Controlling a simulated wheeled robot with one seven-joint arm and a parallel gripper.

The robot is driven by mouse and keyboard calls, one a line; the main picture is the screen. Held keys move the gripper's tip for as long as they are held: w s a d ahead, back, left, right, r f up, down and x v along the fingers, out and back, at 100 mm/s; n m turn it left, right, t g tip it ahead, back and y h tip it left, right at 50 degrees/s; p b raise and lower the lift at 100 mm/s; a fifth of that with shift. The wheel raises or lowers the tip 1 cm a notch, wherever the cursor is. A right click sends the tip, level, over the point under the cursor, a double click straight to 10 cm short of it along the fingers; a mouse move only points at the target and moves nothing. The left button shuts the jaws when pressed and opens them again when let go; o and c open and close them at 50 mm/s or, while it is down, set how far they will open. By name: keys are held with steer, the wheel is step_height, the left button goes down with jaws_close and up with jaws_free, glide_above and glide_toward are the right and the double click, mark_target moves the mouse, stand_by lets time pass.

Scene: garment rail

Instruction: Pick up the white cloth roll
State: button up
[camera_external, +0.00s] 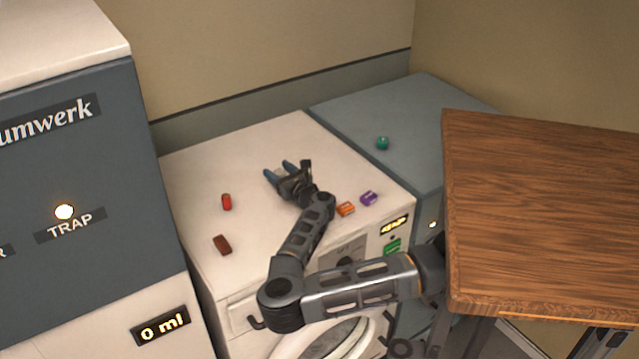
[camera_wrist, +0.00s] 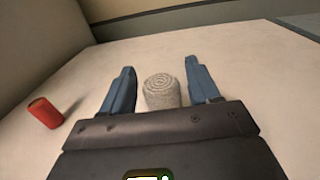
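The white cloth roll (camera_wrist: 162,91) shows in the wrist view as a pale, ribbed cylinder with a spiral end, on the white machine top. My gripper (camera_wrist: 162,82) is open, with one blue finger on each side of the roll. The roll appears between the fingers, with a gap on the left and a narrower one on the right; I cannot tell whether it touches the right finger. In the external view my gripper (camera_external: 279,170) is low over the white machine top, and the roll cannot be made out there.
The white washing machine top (camera_external: 200,165) also holds a red cylinder (camera_external: 227,202), a brown block (camera_external: 222,245), an orange piece (camera_external: 346,209) and a purple piece (camera_external: 369,198). A green item (camera_external: 382,143) sits on the grey machine. A tall cabinet (camera_external: 80,180) stands left, a wooden table (camera_external: 540,220) right.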

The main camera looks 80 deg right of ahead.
steer(key=c, duration=0.9)
steer(key=shift+o, duration=0.2)
steer(key=shift+r, duration=0.1)
